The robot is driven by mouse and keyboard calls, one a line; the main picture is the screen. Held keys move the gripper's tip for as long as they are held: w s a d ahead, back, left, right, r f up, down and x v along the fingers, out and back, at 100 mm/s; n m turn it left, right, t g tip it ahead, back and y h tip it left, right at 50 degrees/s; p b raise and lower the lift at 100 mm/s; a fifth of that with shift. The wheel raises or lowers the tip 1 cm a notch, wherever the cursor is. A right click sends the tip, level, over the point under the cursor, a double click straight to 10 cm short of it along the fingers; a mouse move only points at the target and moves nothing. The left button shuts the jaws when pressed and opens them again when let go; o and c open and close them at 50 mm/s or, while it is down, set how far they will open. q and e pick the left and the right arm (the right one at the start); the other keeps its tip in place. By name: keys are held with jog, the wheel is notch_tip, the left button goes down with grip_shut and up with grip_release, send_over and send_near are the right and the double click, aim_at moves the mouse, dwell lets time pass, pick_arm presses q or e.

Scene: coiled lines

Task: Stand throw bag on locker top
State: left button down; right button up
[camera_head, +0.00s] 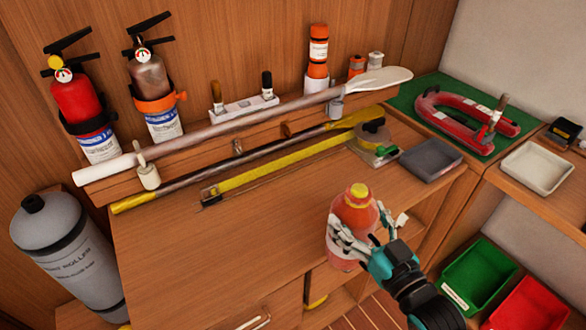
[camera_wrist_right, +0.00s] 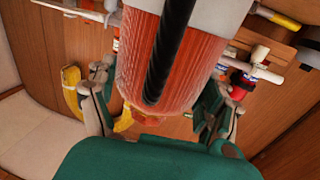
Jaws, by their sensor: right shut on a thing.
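The throw bag (camera_head: 357,211) is a red-orange cylinder with a yellow top and a pale lower part. It looks roughly upright near the front right edge of the wooden locker top (camera_head: 220,240). My right gripper (camera_head: 365,236) is shut on the throw bag, with fingers on both sides. In the right wrist view the bag (camera_wrist_right: 190,62) fills the middle, with a black strap along it. I cannot tell whether its base touches the wood. My left gripper is not in view.
A paddle (camera_head: 240,118), a yellow-ended pole (camera_head: 270,152) and a yellow strip (camera_head: 280,167) lie along the back. Green (camera_head: 480,275) and red (camera_head: 530,308) bins are at the lower right. The locker top's middle is clear.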

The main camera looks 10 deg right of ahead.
aim_at(343, 197)
jog(key=w, duration=0.2)
jog(key=w+a+p, duration=0.1)
jog(key=w+p, duration=0.1)
jog(key=w, duration=0.1)
jog(key=shift+w+a+r, duration=0.2)
jog(key=shift+w+r, duration=0.15)
jog(key=w+a+f+p, duration=0.2)
jog(key=w+f, duration=0.3)
jog(key=w, duration=0.4)
jog(key=shift+w+a+p, duration=0.2)
jog(key=shift+p, duration=0.15)
jog(key=shift+f, duration=0.15)
jog(key=o, duration=1.6)
jog(key=shift+f, duration=0.1)
jog(key=shift+c, duration=0.2)
